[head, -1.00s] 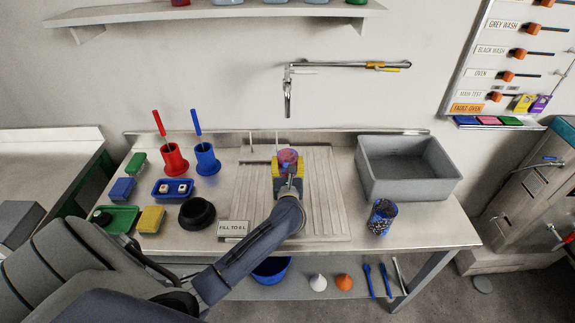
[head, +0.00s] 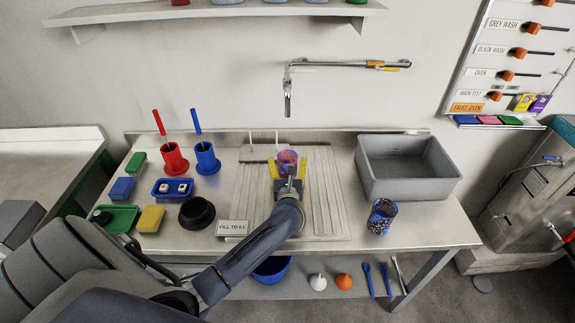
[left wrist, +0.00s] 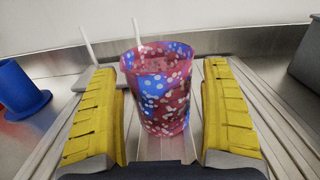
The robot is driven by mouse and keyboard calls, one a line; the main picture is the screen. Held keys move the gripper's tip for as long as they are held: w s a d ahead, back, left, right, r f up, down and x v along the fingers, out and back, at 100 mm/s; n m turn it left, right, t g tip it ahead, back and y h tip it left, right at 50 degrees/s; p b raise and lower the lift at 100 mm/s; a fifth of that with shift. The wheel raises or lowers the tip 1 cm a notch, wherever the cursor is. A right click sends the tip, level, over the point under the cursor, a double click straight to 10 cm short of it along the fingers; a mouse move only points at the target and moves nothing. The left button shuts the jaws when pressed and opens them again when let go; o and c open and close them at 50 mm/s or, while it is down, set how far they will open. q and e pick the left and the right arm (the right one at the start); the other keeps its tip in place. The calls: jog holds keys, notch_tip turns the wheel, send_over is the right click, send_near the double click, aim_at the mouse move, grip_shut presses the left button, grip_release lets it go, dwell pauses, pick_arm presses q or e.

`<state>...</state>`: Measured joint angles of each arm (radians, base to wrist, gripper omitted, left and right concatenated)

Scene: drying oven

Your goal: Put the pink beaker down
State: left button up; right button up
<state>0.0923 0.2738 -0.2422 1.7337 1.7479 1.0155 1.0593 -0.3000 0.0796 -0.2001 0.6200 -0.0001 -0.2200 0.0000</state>
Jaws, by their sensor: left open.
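The pink beaker (head: 288,162), patterned with blue and pale spots, stands upright on the ribbed drainboard (head: 322,195) below the wall tap. In the left wrist view the beaker (left wrist: 160,90) is between the two yellow finger pads, with a gap on each side. My left gripper (head: 288,172) is open around the near side of the beaker and not clamped on it. The gripper (left wrist: 163,125) shows the same spread in the left wrist view. My right gripper is not seen.
A tap (head: 288,95) hangs above. A grey basin (head: 408,170) and a blue speckled beaker (head: 381,217) are at the right. Red (head: 173,160) and blue (head: 206,160) holders, a black bowl (head: 196,213) and small trays are at the left. A sign (head: 233,228) lies in front.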

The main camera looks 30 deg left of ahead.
pick_arm(q)
jog(key=v, duration=1.2)
jog(key=shift+r, duration=0.1)
